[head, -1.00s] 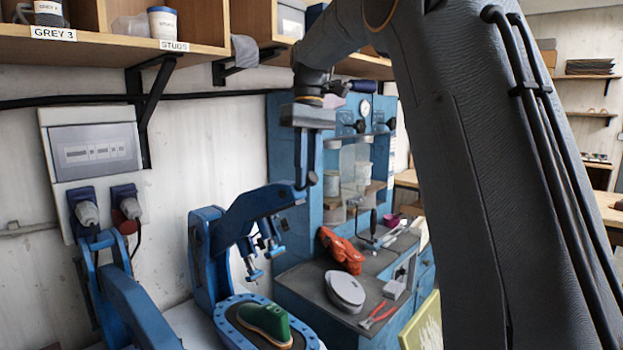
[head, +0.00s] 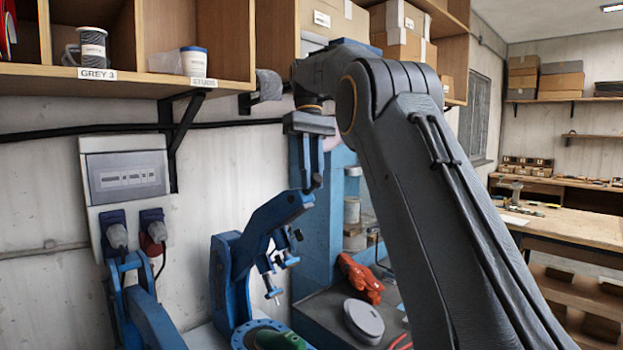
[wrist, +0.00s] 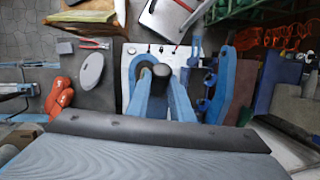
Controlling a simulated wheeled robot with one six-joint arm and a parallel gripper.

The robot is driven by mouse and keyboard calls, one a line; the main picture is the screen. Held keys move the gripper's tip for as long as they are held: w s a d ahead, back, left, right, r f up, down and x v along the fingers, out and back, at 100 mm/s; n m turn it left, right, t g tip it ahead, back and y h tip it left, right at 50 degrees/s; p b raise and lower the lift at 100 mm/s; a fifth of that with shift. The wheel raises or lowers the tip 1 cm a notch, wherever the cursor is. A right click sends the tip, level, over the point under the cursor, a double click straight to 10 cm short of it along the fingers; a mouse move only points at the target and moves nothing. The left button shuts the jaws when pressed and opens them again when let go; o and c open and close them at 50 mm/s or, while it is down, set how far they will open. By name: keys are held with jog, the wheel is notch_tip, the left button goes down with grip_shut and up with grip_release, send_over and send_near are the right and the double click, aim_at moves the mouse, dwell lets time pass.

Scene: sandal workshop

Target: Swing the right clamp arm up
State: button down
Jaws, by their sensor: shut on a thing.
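The right clamp arm (head: 268,226) is a blue curved lever on a blue press stand. It slants up to the right, its pressing screws (head: 273,287) hanging above a green last (head: 280,341) that is cut off by the lower frame edge. My gripper (head: 313,184) points down and is shut on the upper end of this arm. In the wrist view a black round end (wrist: 161,71) shows between two blue bars; I cannot tell exactly how the jaws sit around it. Another blue clamp arm (head: 147,318) stands at lower left.
A wall box (head: 125,175) with plugs is on the left. A grey bench (head: 330,310) right of the press holds an orange-red object (head: 360,278) and a grey oval piece (head: 363,320).

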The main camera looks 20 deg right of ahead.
dwell(0.3)
jog(key=c, duration=1.6)
grip_release()
jog(key=shift+o, duration=0.2)
